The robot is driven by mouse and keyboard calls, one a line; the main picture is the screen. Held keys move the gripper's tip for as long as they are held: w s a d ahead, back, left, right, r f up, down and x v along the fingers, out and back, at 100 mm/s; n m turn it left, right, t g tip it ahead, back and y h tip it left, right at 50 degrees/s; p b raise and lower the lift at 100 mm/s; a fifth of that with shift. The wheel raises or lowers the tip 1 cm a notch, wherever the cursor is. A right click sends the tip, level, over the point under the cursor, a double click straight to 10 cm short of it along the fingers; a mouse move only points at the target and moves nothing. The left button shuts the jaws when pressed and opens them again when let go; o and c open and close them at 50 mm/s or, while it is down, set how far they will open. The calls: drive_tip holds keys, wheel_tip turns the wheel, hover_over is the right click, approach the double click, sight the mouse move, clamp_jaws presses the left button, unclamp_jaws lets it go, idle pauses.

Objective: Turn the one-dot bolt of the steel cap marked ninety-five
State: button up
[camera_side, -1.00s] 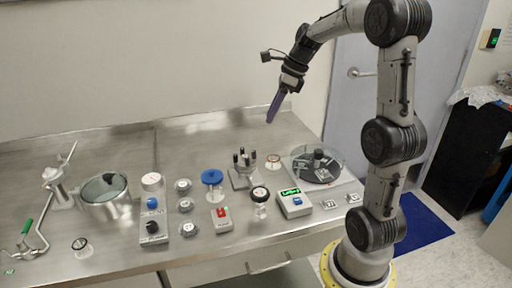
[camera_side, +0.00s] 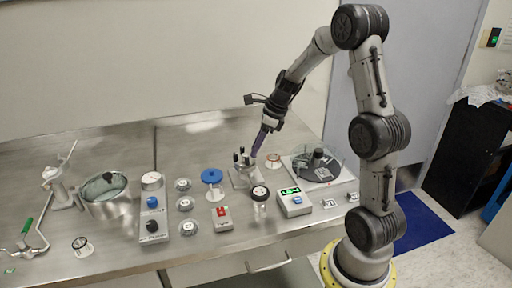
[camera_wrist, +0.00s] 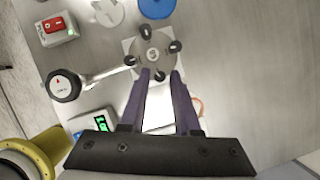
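The steel cap (camera_side: 243,173) is a round grey piece on a pale square base, with several dark upright bolts around its edge. In the wrist view the steel cap (camera_wrist: 152,53) has a small mark at its centre, too small to read. I cannot make out any dots on the bolts. My gripper (camera_side: 255,153) is tilted down at the cap's right side. In the wrist view my gripper (camera_wrist: 161,72) shows two purple fingers apart, with the nearest bolt (camera_wrist: 160,76) seen in the gap between their tips. I cannot tell whether they touch it.
A black-topped gauge (camera_side: 260,193) stands in front of the cap, joined to it by a pipe. A blue wheel (camera_side: 211,176) is to the left. A box with a green display (camera_side: 294,203) and a covered black disc unit (camera_side: 317,167) are to the right. Bare steel lies behind.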

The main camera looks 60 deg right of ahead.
drive_tip(key=shift+f, duration=0.15)
drive_tip(key=shift+c, duration=0.2)
clamp_jaws()
drive_tip(key=shift+w+d+n+g+y, duration=0.1)
drive_tip(key=shift+n+g+y, duration=0.35)
drive_tip(key=shift+n, duration=1.1)
drive_tip(key=shift+w+d+n+g+y, duration=0.1)
drive_tip(key=shift+n+g+y, duration=0.35)
drive_tip(key=shift+n, duration=1.05)
drive_tip(key=shift+w+n+g+y, duration=0.1)
drive_tip(key=shift+n+g+y, duration=0.3)
drive_tip(key=shift+n, duration=1.15)
